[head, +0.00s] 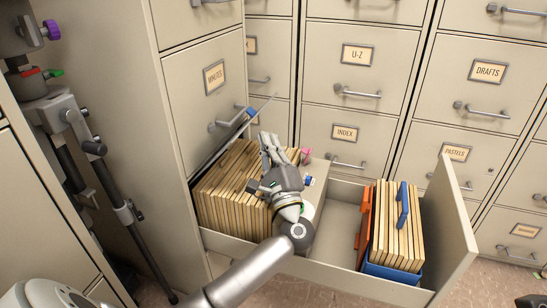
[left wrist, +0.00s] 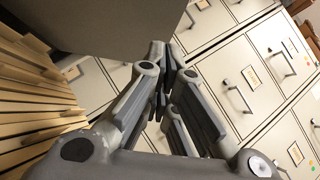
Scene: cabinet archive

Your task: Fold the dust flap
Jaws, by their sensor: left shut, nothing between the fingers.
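An open drawer (head: 330,277) sticks out of the cabinet in the head view. A thin pale panel (head: 233,136) with a blue piece (head: 249,112) at its upper part stands tilted behind the folders; it may be the dust flap, but I cannot tell for certain. My left gripper (head: 268,141) is over the drawer, beside the tan folders (head: 222,190), with its fingers closed and empty. In the left wrist view its closed fingers (left wrist: 160,62) point away, and a broad grey-brown panel (left wrist: 120,25) is close by at the top. My right gripper is not in view.
An orange divider (head: 364,228) and more folders (head: 397,225) with blue parts fill the drawer's right end. A bare compartment (head: 337,222) lies between the folder groups. Closed cabinets with handles, such as the index drawer (head: 345,133), stand behind. A black stand (head: 115,205) is at left.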

